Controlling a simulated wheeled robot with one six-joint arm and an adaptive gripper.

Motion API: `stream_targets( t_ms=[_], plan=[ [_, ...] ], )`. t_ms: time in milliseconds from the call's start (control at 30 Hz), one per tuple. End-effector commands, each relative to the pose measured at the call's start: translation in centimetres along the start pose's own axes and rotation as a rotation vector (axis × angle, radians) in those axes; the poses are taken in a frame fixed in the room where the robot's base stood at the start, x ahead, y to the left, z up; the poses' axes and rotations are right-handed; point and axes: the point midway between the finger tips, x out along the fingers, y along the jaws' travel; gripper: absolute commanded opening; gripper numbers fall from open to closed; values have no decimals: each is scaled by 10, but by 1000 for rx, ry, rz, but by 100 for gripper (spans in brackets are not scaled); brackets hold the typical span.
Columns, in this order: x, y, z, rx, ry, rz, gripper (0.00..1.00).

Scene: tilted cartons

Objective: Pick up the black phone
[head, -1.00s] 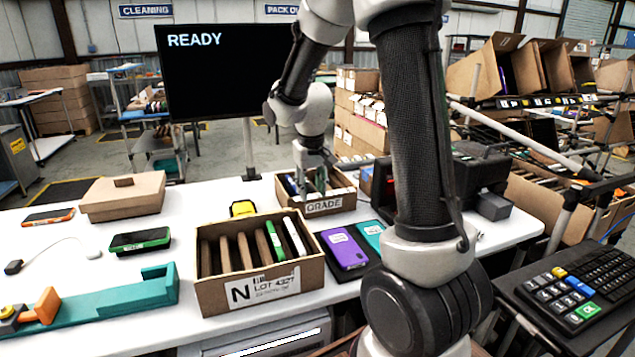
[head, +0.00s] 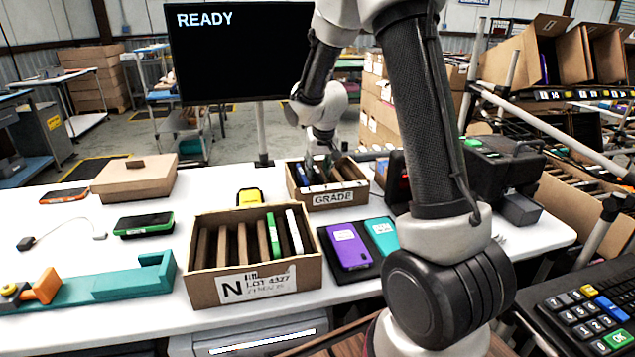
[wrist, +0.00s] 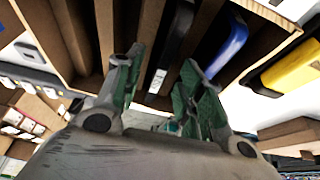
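The GRADE carton (head: 337,199) stands at the back of the white table, with my gripper (head: 322,166) over it. In the wrist view my gripper (wrist: 162,88) is open, its two green-padded fingers apart at the carton's slots. A black phone (wrist: 172,42) with a small white label stands in a slot, seen between the fingertips. I cannot tell whether the fingers are down on either side of it. A blue phone (wrist: 226,45) stands in the slot to its right.
In front stands the N carton (head: 215,287) with a green and a white phone. Purple (head: 348,246) and teal (head: 382,234) phones lie on a dark mat. A yellow object (head: 249,197) sits beside the GRADE carton. A dark case (head: 500,170) stands at right.

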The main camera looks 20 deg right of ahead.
Motion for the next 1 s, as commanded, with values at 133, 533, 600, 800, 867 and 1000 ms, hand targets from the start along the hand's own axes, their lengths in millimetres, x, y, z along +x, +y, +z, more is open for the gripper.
stream_targets(
  t_ms=[133, 533, 600, 800, 867, 1000],
  plan=[
    [16, 0, 0, 0, 0, 0, 38],
    [18, 0, 0, 0, 1, 0, 9],
    [18, 0, 0, 0, 1, 0, 0],
    [17, 0, 0, -1, 1, 0, 0],
    [17, 0, 0, -1, 1, 0, 0],
    [9, 0, -5, -1, 5, 0, 0]
  ],
)
